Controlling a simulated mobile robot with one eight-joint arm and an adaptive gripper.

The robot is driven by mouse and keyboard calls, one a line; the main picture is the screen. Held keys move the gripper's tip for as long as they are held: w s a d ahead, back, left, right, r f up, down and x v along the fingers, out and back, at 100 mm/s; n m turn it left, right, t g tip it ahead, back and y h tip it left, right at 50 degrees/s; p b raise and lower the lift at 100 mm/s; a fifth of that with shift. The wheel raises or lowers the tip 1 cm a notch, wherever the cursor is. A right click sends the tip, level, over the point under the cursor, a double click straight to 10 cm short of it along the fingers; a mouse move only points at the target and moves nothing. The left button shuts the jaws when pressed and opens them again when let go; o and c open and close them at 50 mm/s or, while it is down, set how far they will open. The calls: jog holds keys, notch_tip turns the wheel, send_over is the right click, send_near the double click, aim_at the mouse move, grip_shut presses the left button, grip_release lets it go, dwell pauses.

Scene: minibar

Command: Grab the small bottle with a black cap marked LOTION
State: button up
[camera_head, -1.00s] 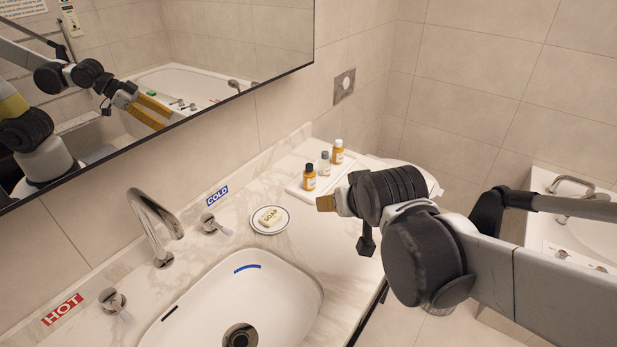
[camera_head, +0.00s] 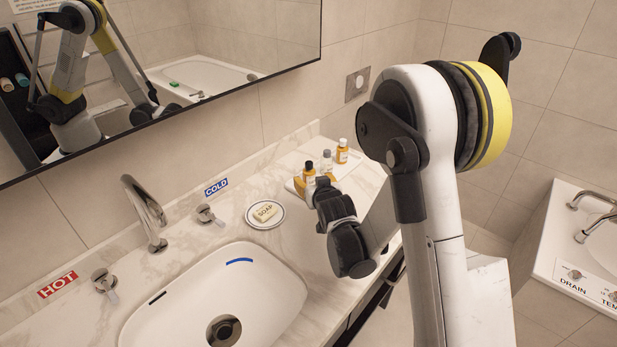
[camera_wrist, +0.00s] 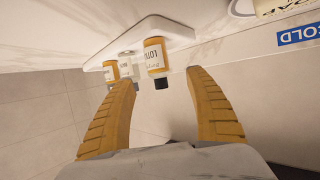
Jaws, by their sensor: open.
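The small orange bottle with a black cap (camera_head: 309,171) stands on a white tray at the far end of the counter. In the wrist view the bottle (camera_wrist: 155,57) appears inverted, with a white label partly reading LOTION and its black cap toward me. My gripper (camera_wrist: 159,78) is open, with one yellow finger to each side of the bottle's line, the cap near the gap between the fingertips. I cannot tell that either finger touches it.
Two other small bottles, one clear with a grey cap (camera_head: 326,161) and one orange with a white cap (camera_head: 342,151), stand close by on the tray (camera_head: 291,186). A soap dish (camera_head: 277,220), the sink (camera_head: 150,320) and the cold tap knob (camera_head: 205,214) lie left.

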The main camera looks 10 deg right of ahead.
aim_at(310, 176)
jog(key=b+x, duration=0.1)
jog(key=x, duration=0.1)
jog(key=b+x, duration=0.1)
jog(key=x, duration=0.2)
jog(key=b+x, duration=0.1)
jog(key=x, duration=0.2)
jog(key=shift+w+d+f, duration=0.1)
jog(key=shift+d+f, duration=0.05)
jog(key=shift+f, duration=0.3)
jog(key=shift+r, duration=0.1)
grip_shut()
